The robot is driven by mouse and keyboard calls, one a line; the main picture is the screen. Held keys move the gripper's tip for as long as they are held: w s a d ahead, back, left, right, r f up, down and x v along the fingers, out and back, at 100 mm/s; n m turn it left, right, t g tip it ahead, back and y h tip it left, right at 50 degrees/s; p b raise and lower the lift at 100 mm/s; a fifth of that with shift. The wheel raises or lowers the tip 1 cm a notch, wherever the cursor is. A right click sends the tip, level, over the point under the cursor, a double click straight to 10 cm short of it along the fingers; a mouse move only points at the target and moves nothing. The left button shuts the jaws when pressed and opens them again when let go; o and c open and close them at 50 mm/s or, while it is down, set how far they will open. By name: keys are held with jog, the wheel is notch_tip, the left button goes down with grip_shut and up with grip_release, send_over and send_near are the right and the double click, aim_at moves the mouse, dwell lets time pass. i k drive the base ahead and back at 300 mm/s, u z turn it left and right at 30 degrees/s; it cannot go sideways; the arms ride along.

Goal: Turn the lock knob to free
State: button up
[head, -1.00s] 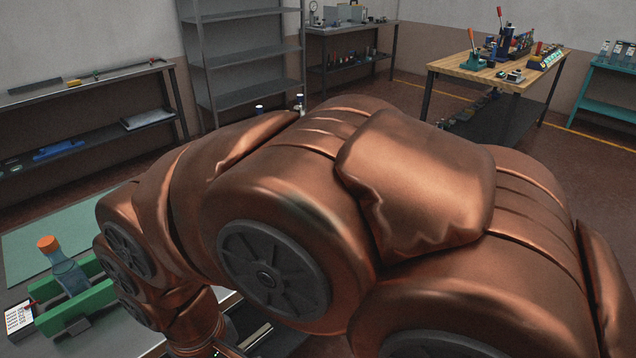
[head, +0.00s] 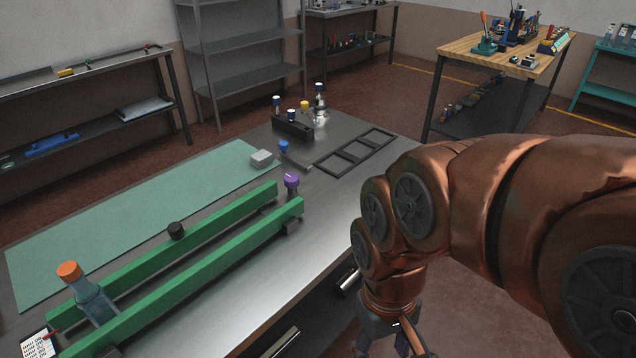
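Two long green rails (head: 200,268) run diagonally over the steel bench in the head view. A purple-topped knob (head: 291,181) stands by the far end of the rails, upright. I cannot tell by sight which of these is the lock knob. A bottle with an orange cap (head: 85,290) is between the rails at their near end. My gripper (head: 388,332) hangs low at the bottom, off the bench's right edge and apart from both knobs.
The steel bench (head: 262,300) also holds a green mat (head: 140,205), a grey block (head: 262,158), a blue-topped knob (head: 283,146), a black frame (head: 355,152) and a dark rack (head: 293,128). A printed card (head: 38,343) lies at lower left. A wooden table (head: 500,55) stands behind.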

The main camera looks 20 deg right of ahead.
aim_at(292, 180)
jog(key=z, duration=0.05)
jog(key=k, duration=0.25)
jog(key=u, duration=0.55)
jog(key=i, duration=0.9)
jog(key=u, duration=0.5)
